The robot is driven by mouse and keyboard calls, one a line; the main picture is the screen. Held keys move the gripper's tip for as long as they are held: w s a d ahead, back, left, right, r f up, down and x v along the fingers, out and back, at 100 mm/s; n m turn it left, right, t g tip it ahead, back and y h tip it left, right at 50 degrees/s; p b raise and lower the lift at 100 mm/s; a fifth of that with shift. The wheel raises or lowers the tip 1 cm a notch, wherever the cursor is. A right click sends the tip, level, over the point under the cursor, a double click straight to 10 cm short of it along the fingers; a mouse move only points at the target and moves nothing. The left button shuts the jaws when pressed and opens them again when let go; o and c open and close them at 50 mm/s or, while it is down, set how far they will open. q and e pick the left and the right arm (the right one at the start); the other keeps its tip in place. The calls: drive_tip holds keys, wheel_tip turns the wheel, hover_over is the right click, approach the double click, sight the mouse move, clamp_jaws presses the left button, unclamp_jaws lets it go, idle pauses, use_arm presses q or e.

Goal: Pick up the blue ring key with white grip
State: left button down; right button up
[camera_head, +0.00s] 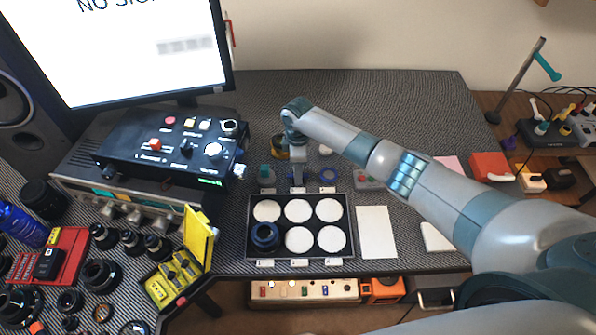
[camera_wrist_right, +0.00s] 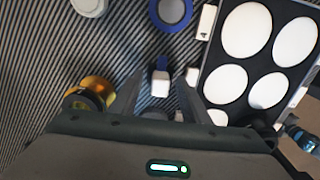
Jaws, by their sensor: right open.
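The blue ring key with white grip (camera_wrist_right: 160,84) stands on the striped mat. In the right wrist view its white block end faces me, with a blue part beyond it. In the head view it is mostly hidden under my right gripper (camera_head: 297,165), which hangs above the mat behind the parts tray. In the wrist view my right gripper (camera_wrist_right: 158,85) is open, one finger on each side of the white grip. I see gaps at both sides; whether the fingers are down at its height I cannot tell. My left gripper is out of view.
A blue ring with grey middle (camera_head: 328,174) lies to the right. An amber-topped part (camera_wrist_right: 90,93) is close by the gripper, and a teal part (camera_head: 265,171) is to the left. The tray (camera_head: 351,225) has white round pads and a black lens ring (camera_head: 265,237).

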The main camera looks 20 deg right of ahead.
drive_tip(key=shift+c, duration=0.3)
clamp_jaws()
drive_tip(key=shift+r, duration=0.15)
drive_tip(key=shift+r+b, duration=0.3)
drive_tip(key=shift+r, duration=0.2)
drive_tip(key=r, duration=0.2)
drive_tip(key=r+b, duration=0.1)
drive_tip(key=shift+s+d, duration=0.25)
drive_tip(key=shift+d, duration=0.05)
drive_tip(key=s+d+r+b, duration=0.2)
drive_tip(key=s+d+r, duration=0.4)
drive_tip(key=s+d, duration=0.1)
drive_tip(key=shift+s+d+r+b, duration=0.25)
drive_tip(key=shift+s+r+b, duration=0.05)
drive_tip(key=shift+s+r, duration=0.15)
drive_tip(key=shift+a, duration=0.1)
